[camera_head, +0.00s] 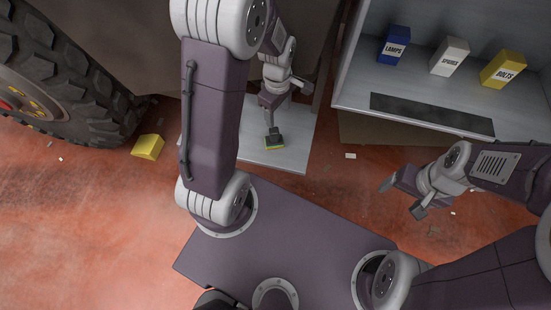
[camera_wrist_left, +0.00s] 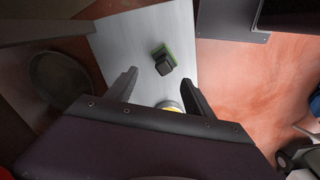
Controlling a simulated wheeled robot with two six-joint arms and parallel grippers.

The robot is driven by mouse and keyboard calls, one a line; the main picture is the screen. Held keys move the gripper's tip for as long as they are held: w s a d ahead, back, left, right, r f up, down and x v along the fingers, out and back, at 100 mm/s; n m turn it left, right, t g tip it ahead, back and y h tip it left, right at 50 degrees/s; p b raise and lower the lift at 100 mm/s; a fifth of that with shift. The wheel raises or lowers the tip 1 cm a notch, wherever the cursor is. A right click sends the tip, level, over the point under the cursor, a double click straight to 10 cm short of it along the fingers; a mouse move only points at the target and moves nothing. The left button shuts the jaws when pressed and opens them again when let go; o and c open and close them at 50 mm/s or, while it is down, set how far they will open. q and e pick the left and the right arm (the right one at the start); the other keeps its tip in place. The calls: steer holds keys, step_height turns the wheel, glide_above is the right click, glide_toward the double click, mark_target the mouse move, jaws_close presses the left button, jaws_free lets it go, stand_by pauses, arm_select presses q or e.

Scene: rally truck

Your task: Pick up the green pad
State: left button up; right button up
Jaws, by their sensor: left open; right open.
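The green pad (camera_head: 273,147) lies on a pale grey board on the floor, with a dark block on top of it. In the left wrist view the pad (camera_wrist_left: 168,52) shows as a green rim around the dark block, ahead of the fingers. My left gripper (camera_head: 285,98) is open above the board, apart from the pad; its two fingers (camera_wrist_left: 160,77) show spread in the wrist view. My right gripper (camera_head: 402,198) is open and empty over the floor at the right.
The pale board (camera_head: 298,155) lies beside a shelf (camera_head: 440,75) holding a blue, a white and a yellow box. A yellow block (camera_head: 148,147) lies near a large tyre (camera_head: 75,80). A partly hidden yellow and white thing (camera_wrist_left: 170,105) shows between my left fingers.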

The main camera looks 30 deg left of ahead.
mark_target(274, 130)
arm_select(q)
steer(key=f, duration=0.4)
steer(key=shift+s+a+b, duration=0.3)
steer(key=shift+s, duration=0.1)
steer(key=shift+w+a+f+g, duration=0.3)
steer(key=shift+w+a, duration=0.15)
steer(key=shift+a, duration=0.15)
steer(key=shift+f, duration=0.25)
steer(key=shift+s+d+f+b, duration=0.15)
steer(key=shift+s+f+b, duration=0.05)
steer(key=shift+f, duration=0.4)
steer(key=shift+s+d+f+b, duration=0.1)
steer(key=shift+s+f+b, duration=0.1)
steer(key=shift+f, duration=0.35)
steer(key=shift+w+f, duration=0.25)
steer(key=shift+f, duration=0.3)
step_height(274, 130, down, 4)
steer(key=shift+s+f+b, duration=0.1)
steer(key=shift+b, duration=0.7)
steer(key=shift+f, duration=0.3)
jaws_close()
arm_select(e)
steer(key=f, duration=0.5)
steer(key=shift+w+a, duration=0.2)
steer(key=shift+w, duration=0.1)
